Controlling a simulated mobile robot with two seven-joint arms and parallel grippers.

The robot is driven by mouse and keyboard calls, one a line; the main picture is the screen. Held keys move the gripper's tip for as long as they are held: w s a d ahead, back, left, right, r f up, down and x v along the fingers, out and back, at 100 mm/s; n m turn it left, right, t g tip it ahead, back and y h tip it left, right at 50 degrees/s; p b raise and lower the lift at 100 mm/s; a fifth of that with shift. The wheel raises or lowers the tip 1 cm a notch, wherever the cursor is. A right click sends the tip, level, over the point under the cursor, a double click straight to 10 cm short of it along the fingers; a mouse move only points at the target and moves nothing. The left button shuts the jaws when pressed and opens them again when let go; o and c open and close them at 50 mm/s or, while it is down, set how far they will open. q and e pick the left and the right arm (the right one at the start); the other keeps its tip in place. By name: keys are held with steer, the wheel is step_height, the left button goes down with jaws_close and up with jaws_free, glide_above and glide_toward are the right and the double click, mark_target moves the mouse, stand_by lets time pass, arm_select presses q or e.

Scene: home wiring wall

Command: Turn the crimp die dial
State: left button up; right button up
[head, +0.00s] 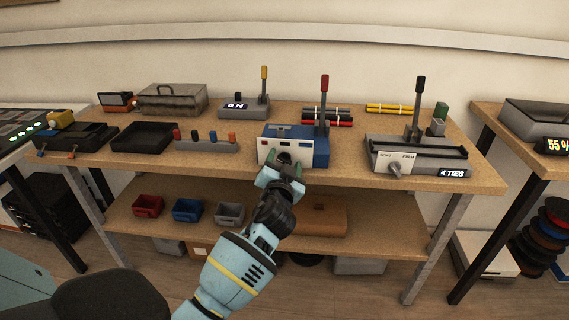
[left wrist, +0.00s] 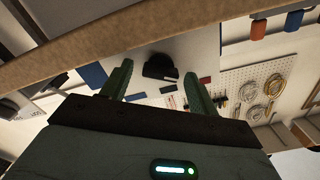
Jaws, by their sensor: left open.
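The crimp station (head: 321,152) is a blue box with a white front panel and a red-handled lever (head: 324,95), at the front middle of the bench. In the left wrist view a dark, rounded dial (left wrist: 160,67) stands out from the white panel. My left gripper (head: 284,168) is in front of the panel and hides most of the dial in the head view. In the left wrist view the open fingers (left wrist: 158,72) are on either side of the dial; I cannot tell whether they touch it. My right gripper is not in view.
A rack of coloured-handled pieces (head: 208,146) stands left of the station. A grey device with a black lever and knob (head: 416,153) stands to the right. The bench's front edge (head: 230,176) runs below the station. Small bins (head: 187,210) are on the lower shelf.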

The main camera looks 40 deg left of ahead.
arm_select(q)
steer(key=c, duration=1)
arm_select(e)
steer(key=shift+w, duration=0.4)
arm_select(q)
steer(key=shift+m, duration=0.3)
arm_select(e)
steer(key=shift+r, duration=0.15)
arm_select(q)
steer(key=shift+m+p, duration=0.4)
steer(key=shift+m, duration=0.1)
steer(key=shift+w+m+p, duration=0.1)
steer(key=shift+m+p, duration=0.4)
steer(key=shift+m, duration=0.7)
steer(key=shift+f+m+p, duration=0.15)
steer(key=shift+m+p, duration=1.3)
steer(key=shift+m, duration=2.45)
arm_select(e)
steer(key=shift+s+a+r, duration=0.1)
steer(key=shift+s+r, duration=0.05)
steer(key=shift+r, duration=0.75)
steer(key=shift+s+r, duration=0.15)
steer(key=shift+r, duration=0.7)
arm_select(q)
steer(key=shift+d, duration=0.1)
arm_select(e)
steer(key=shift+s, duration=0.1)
arm_select(q)
steer(key=shift+f, duration=0.1)
